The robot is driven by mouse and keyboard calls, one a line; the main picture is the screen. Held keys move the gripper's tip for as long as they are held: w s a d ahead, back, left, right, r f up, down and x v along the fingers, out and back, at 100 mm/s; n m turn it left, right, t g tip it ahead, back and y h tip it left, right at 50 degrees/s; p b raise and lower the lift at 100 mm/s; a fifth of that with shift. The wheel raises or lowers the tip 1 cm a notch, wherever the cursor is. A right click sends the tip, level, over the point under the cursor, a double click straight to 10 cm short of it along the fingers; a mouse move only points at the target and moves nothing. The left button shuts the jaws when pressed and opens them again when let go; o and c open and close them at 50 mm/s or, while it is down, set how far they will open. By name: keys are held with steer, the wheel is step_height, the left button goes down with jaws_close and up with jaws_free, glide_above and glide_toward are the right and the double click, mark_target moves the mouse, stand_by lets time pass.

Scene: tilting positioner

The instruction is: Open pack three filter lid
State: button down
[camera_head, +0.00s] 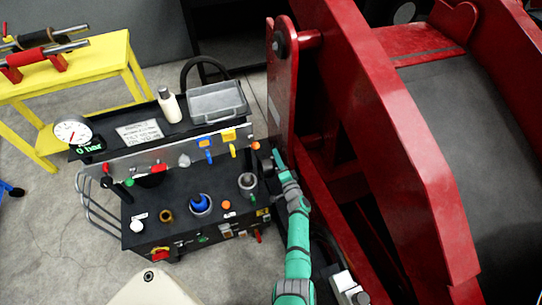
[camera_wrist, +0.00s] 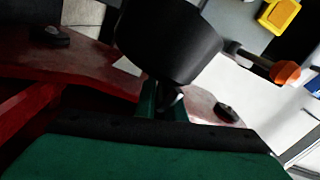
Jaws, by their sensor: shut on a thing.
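The power pack (camera_head: 150,195) is a black cart with a gauge, valves and fittings on top. My gripper (camera_head: 277,158) is at its right side, between the pack and the red frame. In the wrist view a dark round cylinder (camera_wrist: 165,40) sits just past my green fingers (camera_wrist: 164,104), which are shut on a small part under it. This part may be the filter lid's handle or edge; I cannot tell which. No open gap shows at the lid. In the head view my arm hides part of this place.
A large red tilting frame (camera_head: 400,120) stands close on the right of my arm. A grey tray (camera_head: 217,102) and a white bottle (camera_head: 169,106) stand on the pack's upper shelf. A yellow bench (camera_head: 75,68) is at the back left. Bare floor lies left of the pack.

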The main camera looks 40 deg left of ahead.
steer(key=shift+s+f, duration=0.1)
steer(key=shift+s, duration=0.1)
steer(key=c, duration=1.8)
jaws_free()
steer(key=shift+c, duration=0.2)
steer(key=shift+w, duration=0.1)
steer(key=shift+d, duration=0.1)
steer(key=shift+s+d, duration=0.25)
steer(key=shift+d, duration=0.25)
steer(key=v, duration=0.9)
steer(key=shift+s+d, duration=0.2)
steer(key=shift+s, duration=0.05)
steer(key=shift+w, duration=0.1)
